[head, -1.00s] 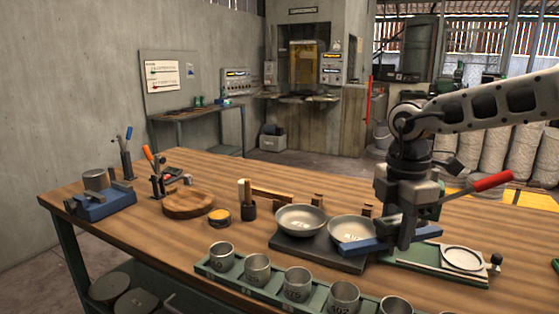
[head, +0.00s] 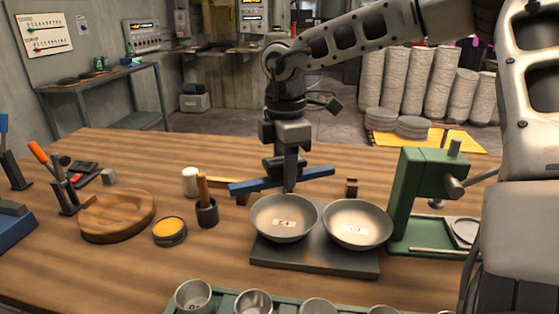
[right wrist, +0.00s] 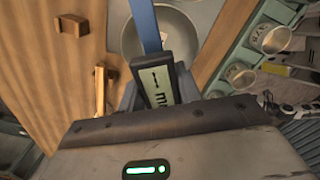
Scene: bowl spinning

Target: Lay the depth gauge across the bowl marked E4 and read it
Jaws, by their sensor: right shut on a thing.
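The bowl marked E4 (head: 284,222) is a shallow grey metal bowl, left of a similar bowl (head: 357,225) whose label I cannot read surely. Both stand on a dark plate (head: 315,258). My right gripper (head: 290,184) is shut on the depth gauge, whose blue bar (head: 250,186) lies crosswise at the far rim of the E4 bowl in the head view. I cannot tell whether it touches. In the right wrist view the bar (right wrist: 145,25) overlaps a bowl (right wrist: 178,38). The gauge's display (right wrist: 159,86) is lit but seen sideways and partly hidden. My left gripper is out of view.
A green press-like stand (head: 418,190) is close right of the bowls. Several metal cups (head: 194,297) line the front.

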